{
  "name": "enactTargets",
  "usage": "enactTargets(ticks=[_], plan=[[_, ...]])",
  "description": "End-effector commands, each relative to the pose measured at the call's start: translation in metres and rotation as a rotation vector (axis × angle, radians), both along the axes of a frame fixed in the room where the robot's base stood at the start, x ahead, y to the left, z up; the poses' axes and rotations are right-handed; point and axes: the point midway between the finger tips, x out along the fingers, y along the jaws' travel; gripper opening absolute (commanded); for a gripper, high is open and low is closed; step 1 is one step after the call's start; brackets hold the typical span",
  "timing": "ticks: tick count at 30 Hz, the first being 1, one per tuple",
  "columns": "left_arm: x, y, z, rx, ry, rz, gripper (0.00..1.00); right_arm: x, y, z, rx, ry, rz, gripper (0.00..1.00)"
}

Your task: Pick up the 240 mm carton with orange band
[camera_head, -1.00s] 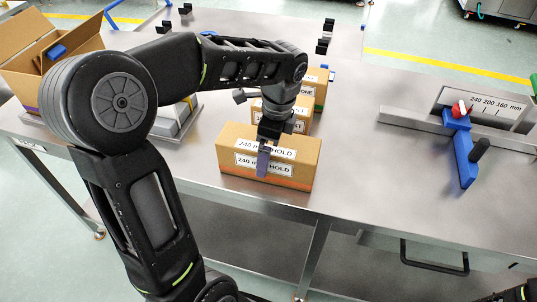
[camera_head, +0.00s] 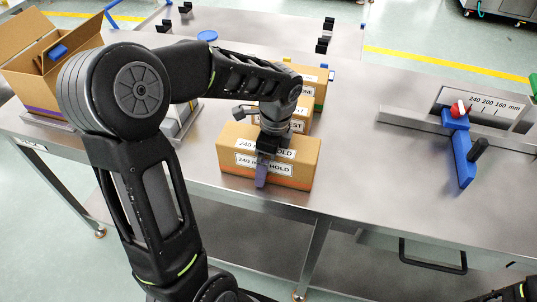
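The 240 mm carton with the orange band (camera_head: 300,170) sits near the table's front edge. It is brown, with white "240 mm HOLD" labels on its top and front and an orange strip along its lower front edge. My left gripper (camera_head: 266,158) is over its top from above. One purple-grey finger hangs down in front of the carton's front face and covers part of the label. The other finger is hidden, so I cannot tell whether the gripper is closed on the carton. My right gripper is out of view.
Other cartons (camera_head: 312,78) stand in a row behind, partly hidden by my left arm. An open brown box (camera_head: 30,75) stands at far left. A metal fixture with a "240 200 160 mm" scale (camera_head: 480,103) and a blue lever (camera_head: 464,160) is at right. Table between is clear.

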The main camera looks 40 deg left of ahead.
Motion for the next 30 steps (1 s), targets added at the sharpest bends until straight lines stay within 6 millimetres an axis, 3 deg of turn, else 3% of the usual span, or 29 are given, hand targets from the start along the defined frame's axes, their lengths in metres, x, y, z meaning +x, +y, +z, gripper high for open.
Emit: enactTargets(ticks=[30], plan=[[-0.0001, 0.0, 0.0, 0.0, 0.0, 0.0, 0.14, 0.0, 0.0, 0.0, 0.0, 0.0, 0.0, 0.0]])
